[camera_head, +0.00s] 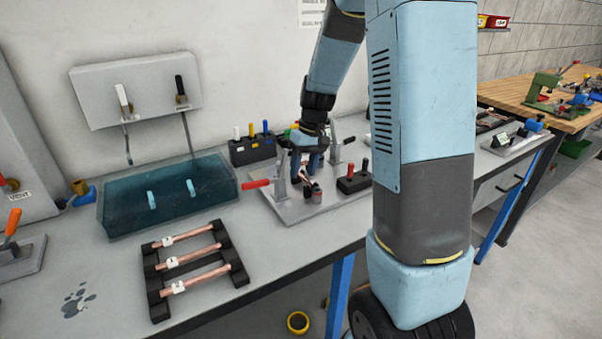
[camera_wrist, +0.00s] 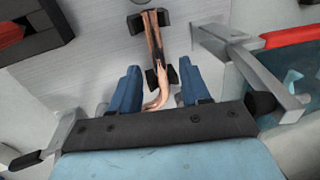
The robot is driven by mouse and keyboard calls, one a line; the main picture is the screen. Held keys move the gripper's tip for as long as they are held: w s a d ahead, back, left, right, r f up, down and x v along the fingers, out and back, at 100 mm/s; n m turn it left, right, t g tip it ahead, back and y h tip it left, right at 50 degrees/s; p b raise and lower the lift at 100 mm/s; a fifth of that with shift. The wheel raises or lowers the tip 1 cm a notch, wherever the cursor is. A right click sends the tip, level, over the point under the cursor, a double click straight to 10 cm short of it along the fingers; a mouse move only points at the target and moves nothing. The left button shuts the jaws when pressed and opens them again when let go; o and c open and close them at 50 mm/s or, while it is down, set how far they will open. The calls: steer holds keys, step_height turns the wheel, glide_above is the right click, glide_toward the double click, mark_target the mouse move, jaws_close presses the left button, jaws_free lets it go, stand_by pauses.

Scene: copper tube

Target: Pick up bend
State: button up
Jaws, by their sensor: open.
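The bend, a copper tube (camera_wrist: 153,50), shows in the wrist view on black supports. Its straight part runs up the picture, and its curved end turns left between my blue fingers. My gripper hides most of the bend there.
A teal tank (camera_head: 170,215) stands to the left, and a black rack (camera_head: 158,305) with copper tubes lies in front.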

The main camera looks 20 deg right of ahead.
steer(key=shift+f, duration=0.35)
jaws_close()
